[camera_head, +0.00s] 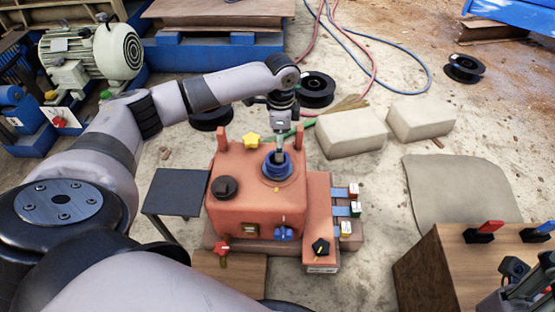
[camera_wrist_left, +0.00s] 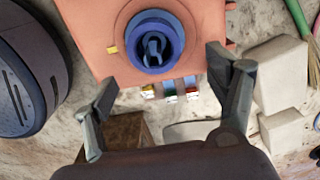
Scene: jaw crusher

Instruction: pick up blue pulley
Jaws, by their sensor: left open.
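The blue pulley (camera_head: 270,172) sits on a round seat on top of the orange machine box (camera_head: 240,217). In the left wrist view the blue pulley (camera_wrist_left: 135,43) is a ring with a dark centre and a post inside. My left gripper (camera_head: 281,140) is over the pulley, pointing down. In the left wrist view the left gripper (camera_wrist_left: 162,67) is open, with its fingers spread wide and nothing between them. The pulley lies between and beyond the fingertips. In the head view the gripper hides part of the pulley. My right gripper (camera_head: 525,285) shows partly at the lower right edge; its jaws are unclear.
A yellow star knob (camera_head: 251,140), a black knob (camera_head: 224,187) and two upright orange posts stand on the box. Small coloured switches (camera_head: 354,208) line its right side. Pale blocks (camera_head: 350,133) lie behind right. A wooden box (camera_head: 455,265) stands at the lower right.

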